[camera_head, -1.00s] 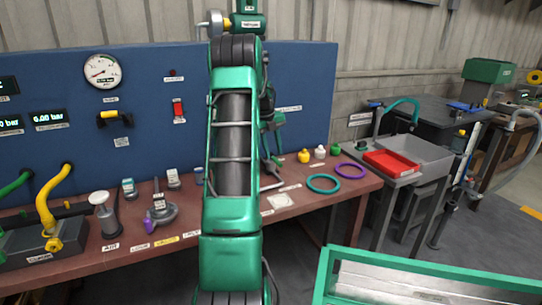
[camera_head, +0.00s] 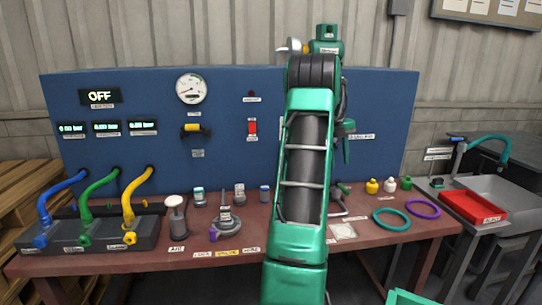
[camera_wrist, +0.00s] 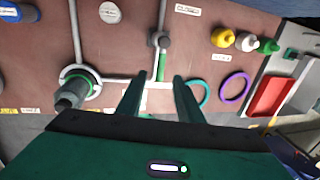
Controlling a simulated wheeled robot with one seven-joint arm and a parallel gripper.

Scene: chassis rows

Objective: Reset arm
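My green and grey arm stands upright across the middle of the head view, in front of the bench (camera_head: 180,268) and the blue panel (camera_head: 230,130). My gripper is hidden behind the arm there. In the wrist view my gripper (camera_wrist: 157,90) has its two fingers apart with nothing held between them. The fingers are over the brown bench top, with a white square (camera_wrist: 133,101) partly behind them. A teal ring (camera_wrist: 203,92) and a purple ring (camera_wrist: 235,86) lie to the right of the fingers.
Blue, green and yellow hoses end at the left. Yellow, white and green small bottles stand near the rings. A red tray (camera_head: 474,206) sits at the sink, right.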

